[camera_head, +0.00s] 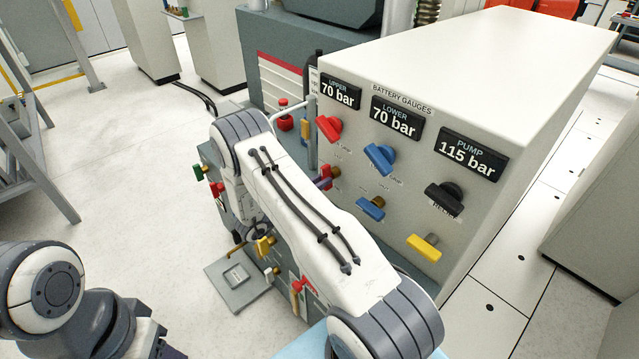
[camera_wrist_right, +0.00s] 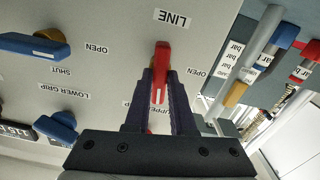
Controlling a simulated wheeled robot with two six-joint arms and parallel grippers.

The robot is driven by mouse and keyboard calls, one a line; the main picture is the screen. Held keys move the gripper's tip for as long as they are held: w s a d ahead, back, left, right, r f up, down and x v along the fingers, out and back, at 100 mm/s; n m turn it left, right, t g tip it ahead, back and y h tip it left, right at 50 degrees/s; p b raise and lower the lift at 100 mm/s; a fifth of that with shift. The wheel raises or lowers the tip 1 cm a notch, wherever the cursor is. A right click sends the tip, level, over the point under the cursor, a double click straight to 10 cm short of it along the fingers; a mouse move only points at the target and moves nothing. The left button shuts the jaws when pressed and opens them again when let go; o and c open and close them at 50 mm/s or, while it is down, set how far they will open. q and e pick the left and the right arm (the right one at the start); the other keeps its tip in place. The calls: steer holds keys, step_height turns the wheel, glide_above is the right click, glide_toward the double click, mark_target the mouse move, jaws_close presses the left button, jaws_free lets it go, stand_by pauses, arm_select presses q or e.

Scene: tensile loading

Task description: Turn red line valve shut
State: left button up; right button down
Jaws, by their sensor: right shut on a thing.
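The red line valve handle (camera_wrist_right: 162,72) sits on the grey panel near the LINE label. In the right wrist view it points lengthwise between the fingers, and an OPEN label is to its right. My right gripper (camera_wrist_right: 160,100) is shut on the red handle with its dark fingers on either side. In the head view the red line valve (camera_head: 325,171) shows just beyond my right arm. There, my right gripper (camera_head: 321,183) is mostly hidden by the arm, with only a purple finger part showing. My left arm is at the lower left, its fingers out of sight.
Another red handle (camera_head: 329,128) is above the line valve. Blue handles (camera_head: 379,158) (camera_head: 371,208), a black handle (camera_head: 444,199) and a yellow handle (camera_head: 424,247) are to the right. Gauges read 70, 70 and 115 bar. Open floor (camera_head: 110,190) lies left of the cabinet.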

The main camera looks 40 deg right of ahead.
steer(key=shift+f+m, duration=0.1)
steer(key=shift+m, duration=0.6)
steer(key=c, duration=0.8)
jaws_free()
steer(key=shift+o, duration=0.2)
steer(key=a, duration=1)
steer(key=shift+s+a, duration=0.3)
steer(key=shift+s, duration=0.15)
steer(key=shift+w, duration=0.1)
